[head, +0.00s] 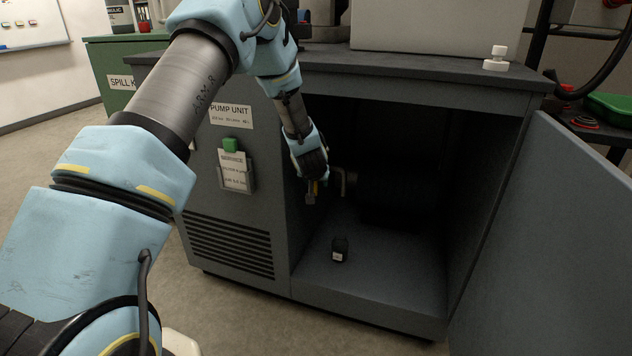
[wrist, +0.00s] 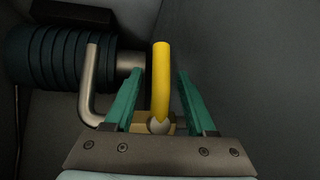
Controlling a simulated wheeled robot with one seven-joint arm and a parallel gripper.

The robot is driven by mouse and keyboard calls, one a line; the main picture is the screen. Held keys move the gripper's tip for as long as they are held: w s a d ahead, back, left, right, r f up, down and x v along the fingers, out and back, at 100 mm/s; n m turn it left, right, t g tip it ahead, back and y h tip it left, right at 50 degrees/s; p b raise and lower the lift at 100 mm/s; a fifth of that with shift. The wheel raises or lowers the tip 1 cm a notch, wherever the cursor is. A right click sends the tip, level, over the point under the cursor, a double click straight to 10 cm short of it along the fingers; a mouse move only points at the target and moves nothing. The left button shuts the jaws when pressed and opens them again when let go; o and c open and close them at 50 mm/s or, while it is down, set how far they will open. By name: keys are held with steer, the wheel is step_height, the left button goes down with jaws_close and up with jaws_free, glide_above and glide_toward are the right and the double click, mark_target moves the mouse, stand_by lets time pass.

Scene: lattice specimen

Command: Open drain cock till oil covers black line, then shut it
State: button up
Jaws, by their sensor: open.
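The drain cock shows in the wrist view as a yellow lever (wrist: 161,78) on a brass body with a round silver screw head (wrist: 158,125). My gripper (wrist: 160,74) is open, with one green finger on each side of the lever and a visible gap on both sides. In the head view my gripper (head: 311,192) is inside the open cabinet, beside a bent metal pipe (head: 350,181). A small dark jar (head: 340,249) with a pale label stands on the cabinet floor, below and right of the gripper. I cannot make out a black line or any oil level on it.
A bent steel pipe (wrist: 88,85) and a dark ribbed cylinder (wrist: 55,58) are left of the lever in the wrist view. The cabinet door (head: 545,240) stands open at right. The cabinet floor (head: 390,285) around the jar is clear; the interior behind is dark.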

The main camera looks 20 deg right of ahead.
jaws_close()
stand_by(0.5)
